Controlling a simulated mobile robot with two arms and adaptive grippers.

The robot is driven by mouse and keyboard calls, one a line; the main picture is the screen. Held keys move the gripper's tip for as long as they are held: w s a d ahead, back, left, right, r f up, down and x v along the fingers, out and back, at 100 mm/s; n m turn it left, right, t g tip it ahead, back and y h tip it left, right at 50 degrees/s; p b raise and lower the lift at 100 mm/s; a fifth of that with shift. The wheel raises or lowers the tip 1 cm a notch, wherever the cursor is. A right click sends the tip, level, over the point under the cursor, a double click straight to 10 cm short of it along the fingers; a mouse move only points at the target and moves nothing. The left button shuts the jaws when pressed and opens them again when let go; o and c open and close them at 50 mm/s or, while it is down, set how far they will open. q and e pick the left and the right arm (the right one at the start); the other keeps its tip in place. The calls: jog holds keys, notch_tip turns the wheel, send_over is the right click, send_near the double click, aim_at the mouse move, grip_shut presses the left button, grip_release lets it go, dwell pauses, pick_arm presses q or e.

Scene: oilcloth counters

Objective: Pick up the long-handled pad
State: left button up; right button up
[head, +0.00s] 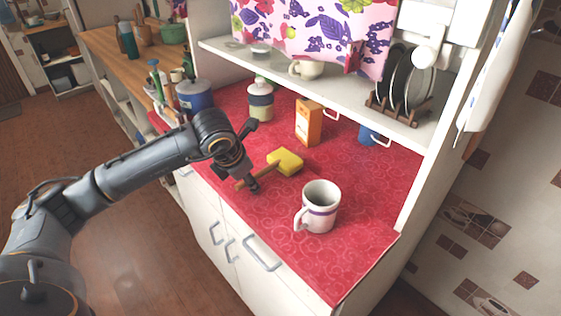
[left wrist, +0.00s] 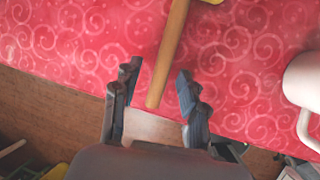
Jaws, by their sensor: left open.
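The long-handled pad lies on the red oilcloth counter, with its yellow pad (head: 286,161) away from the counter's front edge and its wooden handle (head: 258,172) pointing toward that edge. In the left wrist view the handle (left wrist: 168,55) runs down from the top, and its end lies between the two fingers. My left gripper (head: 249,184) is at the handle's end, and it also shows in the left wrist view (left wrist: 155,95). Its fingers are apart, with a gap on each side of the handle. Only a corner of the pad shows in the wrist view. My right gripper is not in view.
A white mug (head: 319,207) stands right of the pad, near the front edge. An orange box (head: 308,122), a lidded jar (head: 261,100) and a blue mug (head: 368,136) stand farther back. A shelf (head: 340,88) overhangs the back. The red counter (head: 350,255) is bare at the front right.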

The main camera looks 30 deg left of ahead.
pick_arm(q)
grip_shut()
jog(key=shift+r, duration=0.15)
